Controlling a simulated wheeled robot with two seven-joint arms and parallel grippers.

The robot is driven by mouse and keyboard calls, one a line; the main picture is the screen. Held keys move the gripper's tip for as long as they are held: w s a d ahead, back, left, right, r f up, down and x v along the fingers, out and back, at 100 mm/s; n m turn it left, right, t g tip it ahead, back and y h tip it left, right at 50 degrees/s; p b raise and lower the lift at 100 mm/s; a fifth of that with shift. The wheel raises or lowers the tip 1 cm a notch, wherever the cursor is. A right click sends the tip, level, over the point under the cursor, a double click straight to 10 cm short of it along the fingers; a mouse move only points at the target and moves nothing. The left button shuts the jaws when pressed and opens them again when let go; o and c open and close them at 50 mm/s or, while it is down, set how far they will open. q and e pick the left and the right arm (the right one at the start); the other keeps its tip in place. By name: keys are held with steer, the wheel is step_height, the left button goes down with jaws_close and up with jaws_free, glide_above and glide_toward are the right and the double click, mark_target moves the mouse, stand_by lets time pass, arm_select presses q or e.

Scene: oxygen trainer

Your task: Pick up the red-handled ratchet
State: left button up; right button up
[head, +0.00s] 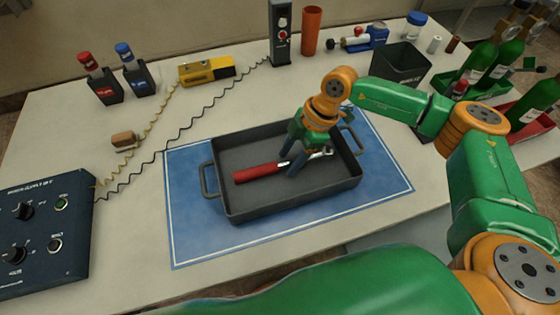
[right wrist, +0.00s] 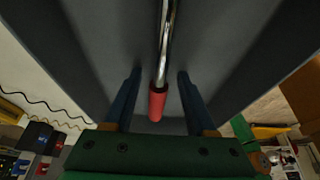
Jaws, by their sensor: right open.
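The ratchet lies in a dark grey tray (head: 240,207) with two side handles. Its red handle (head: 257,172) points left in the head view, and its metal shaft and head (head: 318,154) point right. My right gripper (head: 290,168) is open over the tray, with its fingers down around the shaft near the red handle. In the right wrist view the metal shaft (right wrist: 166,45) and red handle (right wrist: 157,103) run between the two open fingers (right wrist: 158,90), with a gap on each side. I cannot tell whether the fingertips touch the tray floor. My left gripper is not in view.
The tray stands on a blue mat (head: 190,235). A control box (head: 45,235) stands at left. Red and blue capped items (head: 100,80), a yellow meter (head: 207,69), a black post (head: 280,35), an orange cylinder (head: 311,32) and a dark bin (head: 403,62) stand behind. Green bottles (head: 505,60) are at right.

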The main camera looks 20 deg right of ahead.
steer(key=shift+a+f, duration=0.1)
steer(key=shift+f, duration=0.05)
jaws_close()
stand_by(1.3)
